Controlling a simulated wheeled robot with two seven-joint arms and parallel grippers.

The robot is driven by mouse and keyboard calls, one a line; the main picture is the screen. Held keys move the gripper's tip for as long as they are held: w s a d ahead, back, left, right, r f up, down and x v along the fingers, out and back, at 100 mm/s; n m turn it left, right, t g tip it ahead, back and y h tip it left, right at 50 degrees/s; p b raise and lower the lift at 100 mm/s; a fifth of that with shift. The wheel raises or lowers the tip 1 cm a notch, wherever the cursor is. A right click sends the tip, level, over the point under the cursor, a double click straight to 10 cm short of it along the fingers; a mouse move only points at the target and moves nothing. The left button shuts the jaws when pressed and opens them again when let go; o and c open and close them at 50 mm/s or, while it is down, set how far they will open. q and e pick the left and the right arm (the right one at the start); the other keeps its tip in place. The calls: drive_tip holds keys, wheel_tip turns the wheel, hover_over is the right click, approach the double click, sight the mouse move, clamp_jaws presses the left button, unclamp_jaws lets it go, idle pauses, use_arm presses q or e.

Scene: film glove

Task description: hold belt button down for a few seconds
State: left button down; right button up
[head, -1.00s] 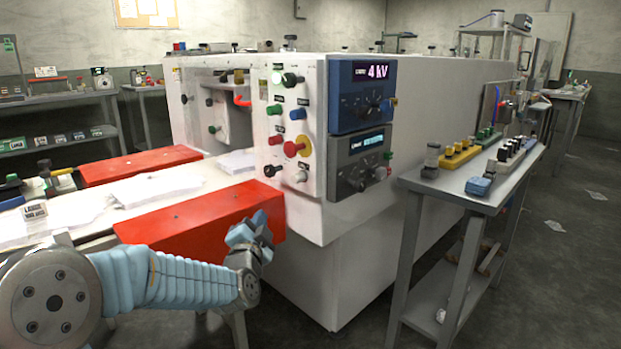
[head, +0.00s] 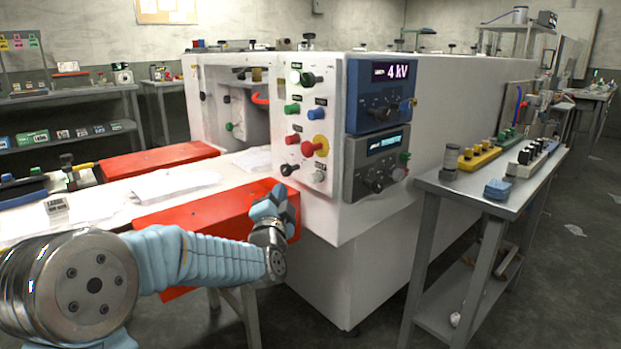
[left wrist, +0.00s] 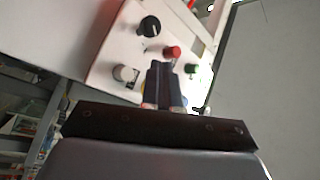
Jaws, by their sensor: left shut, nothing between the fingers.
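The control panel (head: 316,130) on the white machine carries several buttons and knobs. I cannot read which label marks the belt button. Low on it are a red button (head: 293,139), a red mushroom button (head: 314,147) on a yellow ring, a black knob (head: 289,169) and a pale button (head: 318,177). My left gripper (head: 281,193) is shut and empty, just below the panel's lower left in the head view. In the left wrist view its fingers (left wrist: 164,70) point at the panel, between the pale button (left wrist: 125,74) and a green button (left wrist: 191,68). Contact is unclear. My right gripper is out of view.
A blue unit with a 4 kV display (head: 383,95) is right of the panel. A grey side table (head: 455,190) with small parts stands at the right.

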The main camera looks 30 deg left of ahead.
sight(315, 178)
use_arm(q)
drive_tip(key=shift+w+d+p, duration=0.15)
drive_tip(key=shift+w+d, duration=0.25)
drive_tip(key=shift+w, duration=0.5)
drive_tip(key=shift+w+d+p, duration=0.15)
drive_tip(key=shift+w+d, duration=0.2)
drive_tip(key=shift+w, duration=0.55)
drive_tip(key=shift+w+d+p, duration=0.15)
drive_tip(key=shift+w+d, duration=0.25)
drive_tip(key=shift+w, duration=0.5)
drive_tip(key=shift+w, duration=0.1)
drive_tip(key=shift+w+d, duration=0.15)
drive_tip(key=shift+w, duration=0.15)
drive_tip(key=shift+w+d, duration=0.15)
drive_tip(key=shift+w, duration=0.25)
idle(1.8)
drive_tip(key=shift+s, duration=0.1)
idle(1.9)
drive_tip(key=shift+s+a+b, duration=0.3)
drive_tip(key=shift+s+b, duration=0.1)
drive_tip(key=shift+s, duration=0.3)
drive_tip(key=shift+s, duration=0.1)
